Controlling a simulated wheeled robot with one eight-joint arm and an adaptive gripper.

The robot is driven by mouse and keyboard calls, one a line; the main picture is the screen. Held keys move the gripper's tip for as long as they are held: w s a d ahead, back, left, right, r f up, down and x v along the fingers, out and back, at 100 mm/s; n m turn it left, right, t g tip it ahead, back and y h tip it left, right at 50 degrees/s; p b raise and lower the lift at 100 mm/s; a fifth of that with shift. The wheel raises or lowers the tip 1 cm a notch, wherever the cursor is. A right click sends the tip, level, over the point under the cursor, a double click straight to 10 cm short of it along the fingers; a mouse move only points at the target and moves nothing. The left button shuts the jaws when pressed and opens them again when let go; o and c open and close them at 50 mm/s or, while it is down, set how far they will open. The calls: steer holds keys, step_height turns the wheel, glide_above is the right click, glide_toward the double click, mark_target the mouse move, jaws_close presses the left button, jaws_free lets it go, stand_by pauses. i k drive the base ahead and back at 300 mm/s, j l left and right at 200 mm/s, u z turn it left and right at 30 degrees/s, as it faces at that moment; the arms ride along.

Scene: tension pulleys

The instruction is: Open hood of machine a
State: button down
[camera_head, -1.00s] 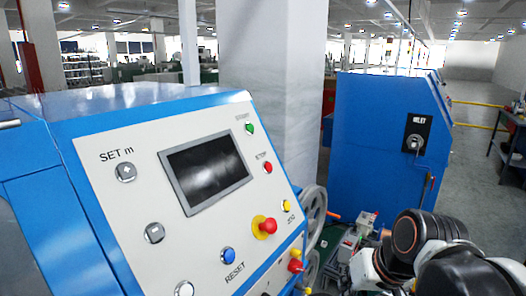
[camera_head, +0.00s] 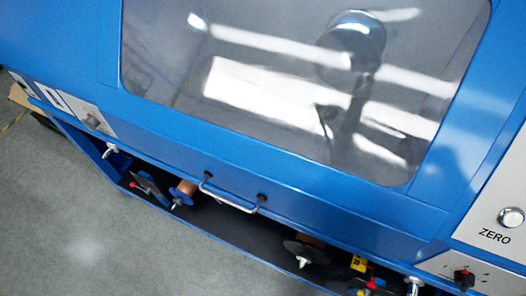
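The blue hood (camera_head: 275,145) of a machine fills most of the head view, tilted in the picture. It has a large clear window (camera_head: 285,75) with bright reflections. A metal bar handle (camera_head: 229,196) sits at the lower front edge of the hood, near the picture's middle. The hood looks down, with a dark opening below its edge. I cannot read a machine letter here. My gripper is outside this view; a blurred rounded shape in the window looks like a reflection.
Below the hood edge are a copper-coloured spool (camera_head: 184,190) and another dark spool (camera_head: 303,247). A control panel with a ZERO button (camera_head: 510,218) and a black knob (camera_head: 464,279) is at the right. Bare grey floor (camera_head: 90,225) lies at lower left.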

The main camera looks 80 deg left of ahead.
mark_target(392, 222)
steer(key=u, duration=3.1)
steer(key=k+l, duration=0.2)
steer(key=l, duration=0.15)
steer(key=k+l, duration=0.2)
steer(key=l, duration=0.15)
steer(key=k+l, duration=0.2)
steer(key=l, duration=0.15)
steer(key=k+l+z, duration=0.1)
steer(key=l, duration=0.25)
steer(key=k+j+z, duration=0.25)
steer(key=j+z, duration=0.1)
steer(key=j, duration=0.9)
steer(key=l+u, duration=0.4)
steer(key=l, duration=0.85)
steer(key=i, duration=0.05)
